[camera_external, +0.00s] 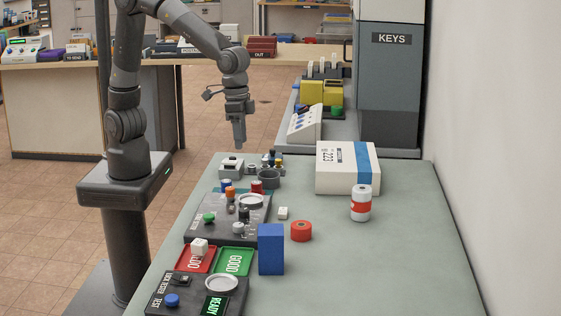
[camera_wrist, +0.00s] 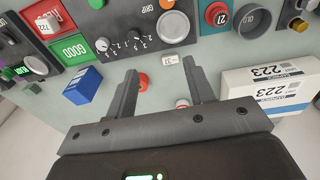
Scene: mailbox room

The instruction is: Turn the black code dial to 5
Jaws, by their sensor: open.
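My gripper (camera_external: 239,146) hangs pointing down above the far left part of the grey-green bench, high over it and apart from everything. The dark control panel (camera_external: 188,236) lies on the bench, nearer the camera than my gripper. A small dark knob (camera_external: 244,214) on it looks like the black code dial; it also shows in the wrist view (camera_wrist: 133,37), beyond the fingertips, near small white numbers. Its setting is too small to read. A pale knob (camera_external: 238,228) sits beside it.
A round silver plate (camera_external: 252,200) and a green button (camera_external: 209,217) are on the same panel. A blue block (camera_external: 271,249), red roll (camera_external: 301,231), white-red cylinder (camera_external: 361,204) and white box (camera_external: 335,175) stand to the right. The bench's right side is mostly clear.

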